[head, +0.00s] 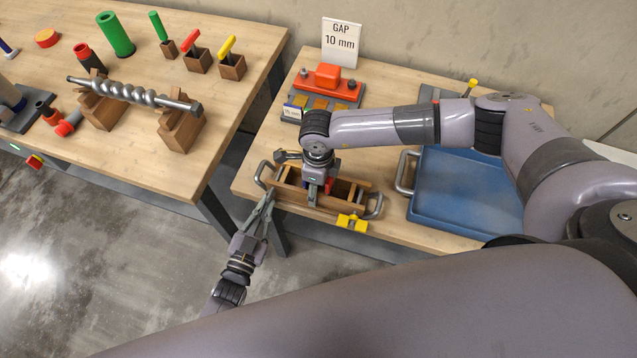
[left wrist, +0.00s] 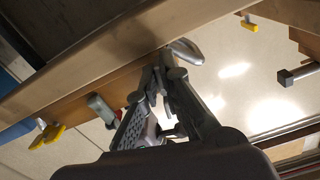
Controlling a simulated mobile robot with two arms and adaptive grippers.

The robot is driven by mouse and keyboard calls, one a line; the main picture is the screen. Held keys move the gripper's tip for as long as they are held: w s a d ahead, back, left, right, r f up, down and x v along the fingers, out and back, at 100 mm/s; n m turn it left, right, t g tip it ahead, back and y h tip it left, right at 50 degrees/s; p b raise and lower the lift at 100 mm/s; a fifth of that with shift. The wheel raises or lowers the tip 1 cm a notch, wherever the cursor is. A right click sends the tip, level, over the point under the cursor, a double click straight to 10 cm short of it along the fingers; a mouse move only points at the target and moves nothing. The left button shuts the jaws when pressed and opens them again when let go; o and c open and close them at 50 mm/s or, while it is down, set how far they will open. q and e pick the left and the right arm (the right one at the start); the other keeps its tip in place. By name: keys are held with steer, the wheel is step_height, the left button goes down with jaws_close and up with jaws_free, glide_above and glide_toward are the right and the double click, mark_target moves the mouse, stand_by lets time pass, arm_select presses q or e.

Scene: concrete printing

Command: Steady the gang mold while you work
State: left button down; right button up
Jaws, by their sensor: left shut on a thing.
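The gang mold (head: 290,197) is a wooden box with compartments and a grey metal handle at each end. It lies near the front edge of the right-hand table. My left gripper (head: 268,198) is shut on the mold's left handle (head: 260,172). In the left wrist view the fingertips (left wrist: 165,75) close at the grey handle (left wrist: 186,51). My right gripper (head: 315,192) points down at the middle of the mold; its fingers are partly hidden, so its opening is unclear. A yellow clamp (head: 352,222) sits at the mold's front right side.
A blue tray (head: 465,222) with grey handles stands right of the mold. Behind are an orange-topped fixture (head: 328,78) and a "GAP 10 mm" sign (head: 340,42). The left table (head: 140,160) holds an auger (head: 135,93) on wooden stands. A floor gap separates the tables.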

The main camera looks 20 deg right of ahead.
arm_select(q)
steer(key=m, duration=0.2)
steer(key=a+m, duration=0.1)
steer(key=m, duration=0.2)
steer(key=shift+w+r, duration=0.1)
steer(key=shift+w, duration=0.1)
steer(key=m, duration=0.5)
steer(key=shift+w+a+r, duration=0.15)
steer(key=shift+a+r, duration=0.1)
steer(key=shift+r, duration=0.1)
steer(key=c, duration=1.8)
jaws_free()
steer(key=v, duration=0.4)
steer(key=shift+r, duration=0.1)
